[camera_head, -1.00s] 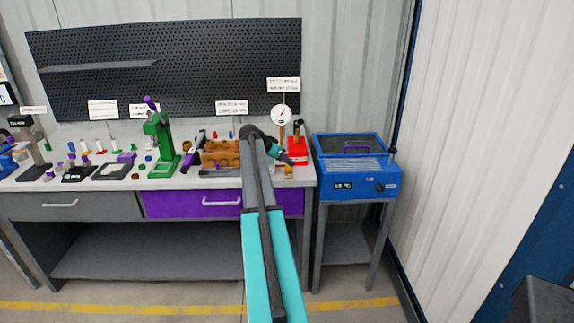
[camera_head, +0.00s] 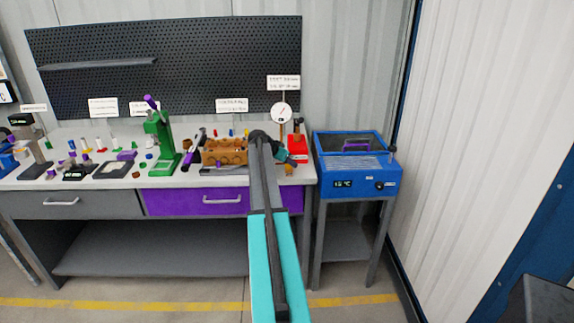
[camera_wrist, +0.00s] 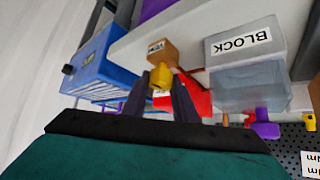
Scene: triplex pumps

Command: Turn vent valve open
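The vent valve shows in the wrist view as a brown block (camera_wrist: 163,52) with a small label and a yellow knob (camera_wrist: 161,77) at its lower end. In the head view it is a small brownish piece (camera_head: 289,171) at the front right of the bench, partly hidden by my arm. My gripper (camera_wrist: 162,82) has its two dark fingers apart, one on each side of the yellow knob. Whether they touch it is unclear. In the head view my gripper (camera_head: 288,158) is small and sits just above the valve, beside the red pump (camera_head: 299,149).
A dial gauge (camera_head: 281,113) rises behind. A blue bath (camera_head: 357,184) stands right of the bench, and a brown rack (camera_head: 224,152) lies left of my arm.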

